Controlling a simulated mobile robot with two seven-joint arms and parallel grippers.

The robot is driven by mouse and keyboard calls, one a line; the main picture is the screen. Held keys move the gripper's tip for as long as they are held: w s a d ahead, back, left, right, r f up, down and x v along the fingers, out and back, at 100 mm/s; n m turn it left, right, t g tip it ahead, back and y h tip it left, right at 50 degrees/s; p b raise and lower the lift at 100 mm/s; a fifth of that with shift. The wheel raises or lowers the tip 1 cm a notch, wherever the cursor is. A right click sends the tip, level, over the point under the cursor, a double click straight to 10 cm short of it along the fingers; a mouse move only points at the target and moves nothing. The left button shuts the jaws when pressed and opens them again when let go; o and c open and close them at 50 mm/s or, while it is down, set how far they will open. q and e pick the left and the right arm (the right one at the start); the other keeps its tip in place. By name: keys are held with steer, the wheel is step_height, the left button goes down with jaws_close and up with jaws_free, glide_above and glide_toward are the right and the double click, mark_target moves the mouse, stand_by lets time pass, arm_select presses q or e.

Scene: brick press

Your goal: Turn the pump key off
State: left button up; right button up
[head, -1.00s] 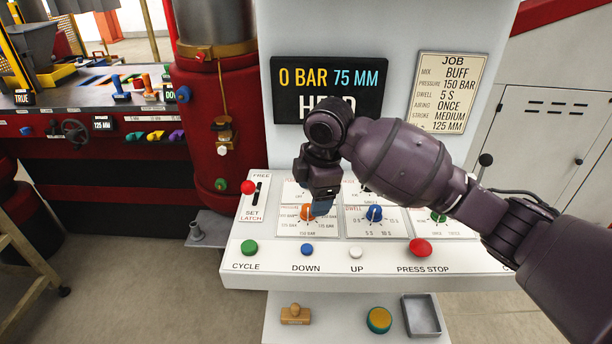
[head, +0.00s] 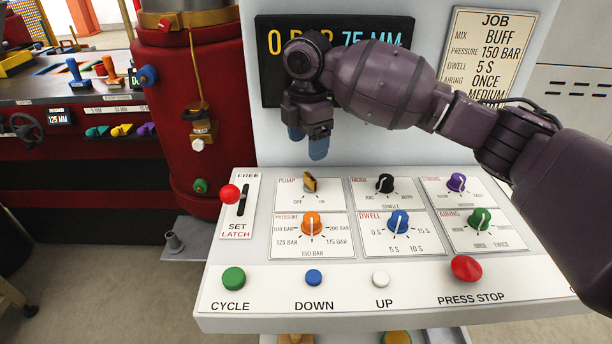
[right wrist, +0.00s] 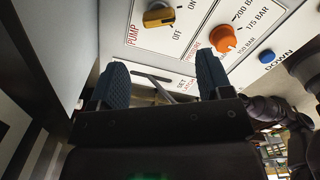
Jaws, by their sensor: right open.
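The pump key (head: 310,183) is a small yellow-gold key on a dark round base at the upper left of the white control panel (head: 213,309). OFF and ON are printed below it. I cannot tell for sure which mark it points to. It also shows at the top of the right wrist view (right wrist: 159,16). My right gripper (head: 307,141) is open and empty, with blue fingers, above and behind the key in the head view, apart from it. Its two fingers also show in the right wrist view (right wrist: 163,82). My left gripper is out of view.
The orange pressure knob (head: 311,224) is just below the key. The red-balled latch lever (head: 230,194) stands to its left and the black mode knob (head: 384,183) to its right. The display (head: 268,92) behind is partly covered by my arm.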

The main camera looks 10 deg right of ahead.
mark_target(307, 177)
step_height(307, 177, down, 8)
steer(key=shift+f+b, duration=0.2)
steer(key=shift+b, duration=0.35)
steer(key=shift+f, duration=0.5)
